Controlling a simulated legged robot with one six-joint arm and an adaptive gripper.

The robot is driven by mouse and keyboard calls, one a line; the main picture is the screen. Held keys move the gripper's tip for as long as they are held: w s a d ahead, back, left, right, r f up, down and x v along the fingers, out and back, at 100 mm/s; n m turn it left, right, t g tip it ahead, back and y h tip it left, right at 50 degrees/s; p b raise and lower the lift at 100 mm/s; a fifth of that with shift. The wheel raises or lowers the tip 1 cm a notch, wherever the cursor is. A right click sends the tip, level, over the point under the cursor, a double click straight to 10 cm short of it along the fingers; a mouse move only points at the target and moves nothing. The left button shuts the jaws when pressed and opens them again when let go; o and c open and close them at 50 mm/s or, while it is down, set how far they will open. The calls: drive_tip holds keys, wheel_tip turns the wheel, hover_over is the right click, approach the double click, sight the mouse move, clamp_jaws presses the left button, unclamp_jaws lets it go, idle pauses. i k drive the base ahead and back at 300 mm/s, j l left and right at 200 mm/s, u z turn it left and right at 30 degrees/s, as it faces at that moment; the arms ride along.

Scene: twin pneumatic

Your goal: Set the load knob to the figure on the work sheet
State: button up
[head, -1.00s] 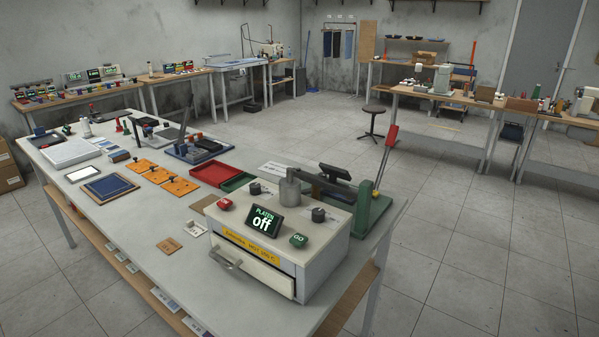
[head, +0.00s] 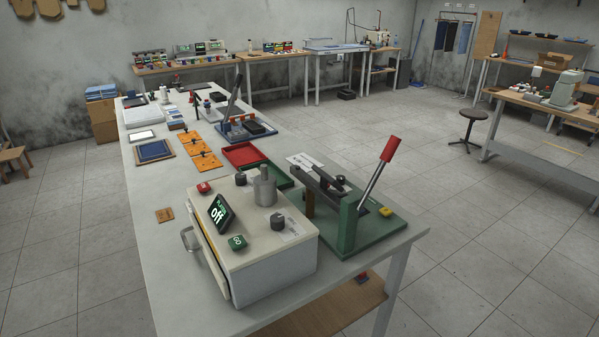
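The cream press box (head: 292,268) stands at the near end of the long table. Its top carries two dark knobs, one farther back (head: 241,179) and one nearer the right edge (head: 278,222). I cannot tell which is the load knob, and their settings are too small to read. A small display (head: 221,212) reads "off". A white sheet with print (head: 306,160) lies behind the press; I cannot read it or tell if it is the work sheet. A paper label (head: 292,234) lies by the right knob. My gripper is not in view.
A red button (head: 204,187) and a green GO button (head: 237,242) sit on the press, with a grey cylinder (head: 265,188) between the knobs. A green lever press (head: 349,228) with a red handle stands close on the right.

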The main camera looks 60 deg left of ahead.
sight(339, 178)
drive_tip(key=i+j+u, duration=0.1)
drive_tip(key=i+u, duration=0.5)
drive_tip(key=u, duration=0.2)
drive_tip(key=i+u, duration=0.25)
drive_tip(key=u, duration=0.15)
drive_tip(key=i+j+u, duration=0.3)
drive_tip(key=i+j, duration=0.55)
drive_tip(key=j, duration=0.35)
